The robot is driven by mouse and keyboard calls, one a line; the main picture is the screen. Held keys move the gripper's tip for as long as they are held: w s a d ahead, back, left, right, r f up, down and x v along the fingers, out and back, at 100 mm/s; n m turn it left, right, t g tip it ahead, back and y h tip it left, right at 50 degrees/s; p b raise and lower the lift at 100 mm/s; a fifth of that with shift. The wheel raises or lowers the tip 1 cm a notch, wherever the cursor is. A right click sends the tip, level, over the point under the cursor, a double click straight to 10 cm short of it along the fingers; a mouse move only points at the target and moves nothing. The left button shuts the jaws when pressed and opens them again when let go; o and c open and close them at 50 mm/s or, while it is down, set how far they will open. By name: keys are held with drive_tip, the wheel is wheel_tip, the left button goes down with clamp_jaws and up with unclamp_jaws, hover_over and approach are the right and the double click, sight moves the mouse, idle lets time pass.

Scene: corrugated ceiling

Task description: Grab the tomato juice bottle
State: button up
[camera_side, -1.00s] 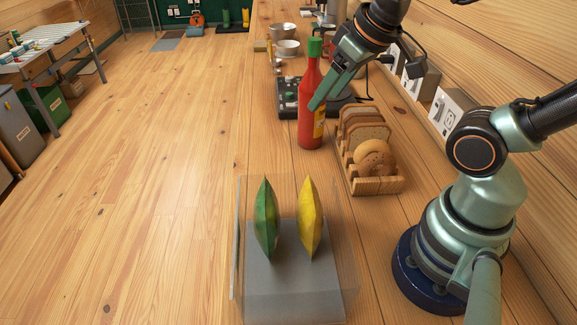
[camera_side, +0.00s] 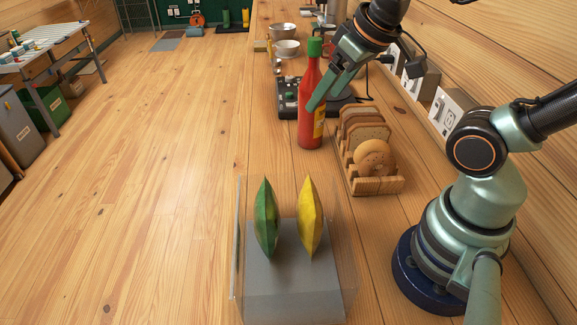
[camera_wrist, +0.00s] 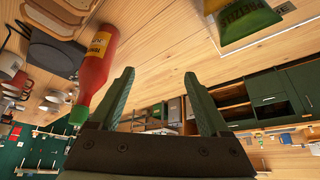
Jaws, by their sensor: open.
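The tomato juice bottle (camera_side: 311,112) is red with a green cap and a yellow label, and stands upright on the wooden counter. In the wrist view the bottle (camera_wrist: 96,68) lies to the left of my fingers, its cap toward the bottom. My gripper (camera_side: 322,98) is beside the bottle's right side in the side view, with a finger overlapping its edge. In the wrist view my gripper (camera_wrist: 160,95) has its two green fingers apart with nothing between them. The bottle is outside the gap there. I cannot tell whether a finger touches it.
A wooden rack with bread and a bagel (camera_side: 376,158) stands right of the bottle. A dark appliance (camera_side: 288,98) is behind it. A clear-sided holder (camera_side: 290,290) with green and yellow packets is in front. Sockets (camera_side: 450,110) line the right wall.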

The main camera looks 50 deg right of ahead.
drive_tip(key=w+d+r+m+g, duration=0.3)
drive_tip(key=w+d+r+m, duration=0.4)
drive_tip(key=w+r+m, duration=0.15)
drive_tip(key=m+g, duration=0.2)
drive_tip(key=m, duration=0.5)
hover_over(318, 38)
drive_tip(key=a, duration=0.1)
drive_tip(key=shift+s+r, duration=0.25)
drive_tip(key=shift+r, duration=0.2)
drive_tip(key=shift+w+d, duration=0.15)
drive_tip(key=shift+d, duration=0.15)
drive_tip(key=shift+d+f+m+g, duration=0.1)
drive_tip(key=shift+d+m+g, duration=0.1)
drive_tip(key=shift+m+g, duration=0.15)
drive_tip(key=shift+f, duration=0.2)
wheel_tip(318, 38, down, 6)
drive_tip(key=shift+f, duration=0.1)
drive_tip(key=shift+w+a+f, duration=0.15)
drive_tip(key=shift+f, duration=1.25)
drive_tip(key=shift+w+a+f, duration=0.1)
drive_tip(key=shift+f, duration=1.25)
clamp_jaws()
drive_tip(key=shift+r, duration=0.2)
